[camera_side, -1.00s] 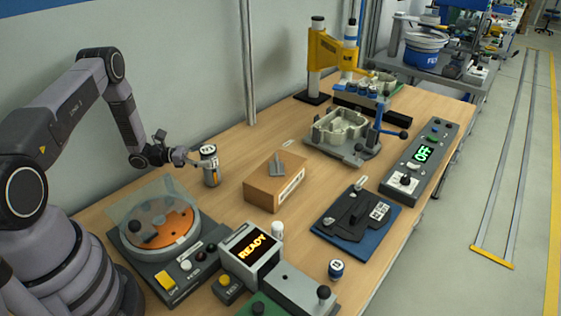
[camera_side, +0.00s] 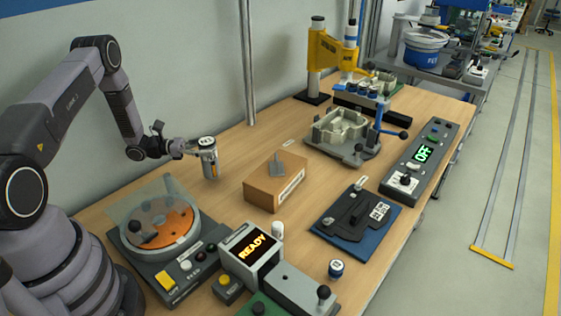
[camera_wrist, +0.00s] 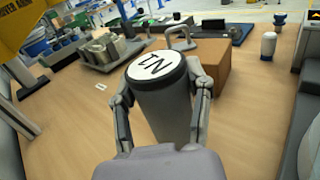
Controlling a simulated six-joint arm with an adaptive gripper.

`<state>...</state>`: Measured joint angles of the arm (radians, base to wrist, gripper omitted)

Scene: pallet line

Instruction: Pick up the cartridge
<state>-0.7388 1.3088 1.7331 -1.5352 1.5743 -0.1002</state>
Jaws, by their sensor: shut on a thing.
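In the wrist view the cartridge (camera_wrist: 162,105) fills the space between the two fingers of my gripper (camera_wrist: 160,88). Its lower end is hidden there by my gripper body.
A brown box with a grey handle (camera_side: 275,186) stands just right of the cartridge. A round machine with a clear cover (camera_side: 155,225) is in front of it. A display reading READY (camera_side: 250,248) is nearer the camera. The bench behind the cartridge is clear towards the yellow press (camera_side: 325,50).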

